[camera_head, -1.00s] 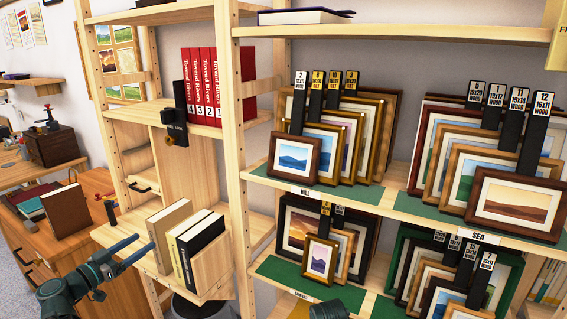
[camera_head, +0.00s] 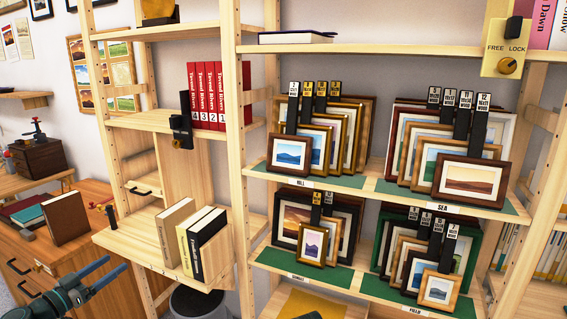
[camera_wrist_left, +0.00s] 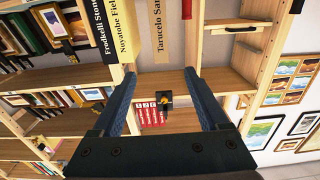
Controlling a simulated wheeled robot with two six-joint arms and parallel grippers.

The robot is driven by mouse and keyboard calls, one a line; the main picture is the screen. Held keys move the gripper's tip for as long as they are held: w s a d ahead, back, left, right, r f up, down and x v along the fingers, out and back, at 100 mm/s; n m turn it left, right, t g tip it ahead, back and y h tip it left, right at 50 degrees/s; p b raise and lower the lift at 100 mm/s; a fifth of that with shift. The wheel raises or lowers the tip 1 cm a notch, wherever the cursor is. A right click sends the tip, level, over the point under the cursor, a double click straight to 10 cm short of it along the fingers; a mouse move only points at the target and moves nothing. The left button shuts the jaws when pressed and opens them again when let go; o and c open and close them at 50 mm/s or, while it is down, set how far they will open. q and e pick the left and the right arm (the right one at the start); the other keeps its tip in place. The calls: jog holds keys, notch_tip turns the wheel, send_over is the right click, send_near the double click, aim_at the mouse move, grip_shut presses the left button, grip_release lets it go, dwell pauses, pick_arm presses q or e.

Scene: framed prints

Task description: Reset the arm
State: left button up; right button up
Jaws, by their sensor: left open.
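My left gripper (camera_head: 103,270) is in the lower left of the head view, in front of the wooden desk and below the small shelf. Its two blue fingers are apart with nothing between them. In the left wrist view the open fingers (camera_wrist_left: 160,85) frame the shelving beyond, with red books (camera_wrist_left: 150,117) and a black latch seen through the gap.
Framed prints (camera_head: 304,150) stand in rows on the shelves at right. Three books (camera_head: 190,238) stand on a pull-out wooden shelf (camera_head: 130,247) near the left gripper. Red volumes (camera_head: 217,95) stand above. A wooden desk (camera_head: 30,255) with books is at left.

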pick_arm(q)
jog(key=d+f+m+g+h, duration=0.1)
jog(key=d+f+g, duration=0.45)
jog(key=d, duration=0.75)
jog(key=d+f+g+h, duration=0.1)
jog(key=d+f+g, duration=0.45)
jog(key=d, duration=0.75)
jog(key=s+d+f+n+g+y, duration=0.1)
jog(key=s+d+f+g+y, duration=0.2)
jog(key=s+d+f+y, duration=0.4)
jog(key=s+d+f+g+y, duration=0.2)
jog(key=s+d+f+g, duration=0.15)
jog(key=s+d, duration=0.55)
notch_tip(320, 180, up, 16)
jog(key=y+p, duration=0.1)
jog(key=p, duration=1.5)
jog(key=shift+s+a+r+n+t+p, duration=0.2)
jog(key=shift+s+a+n+t+p, duration=0.15)
jog(key=shift+s+p, duration=0.1)
pick_arm(e)
notch_tip(320, 180, up, 17)
jog(key=shift+s, duration=0.3)
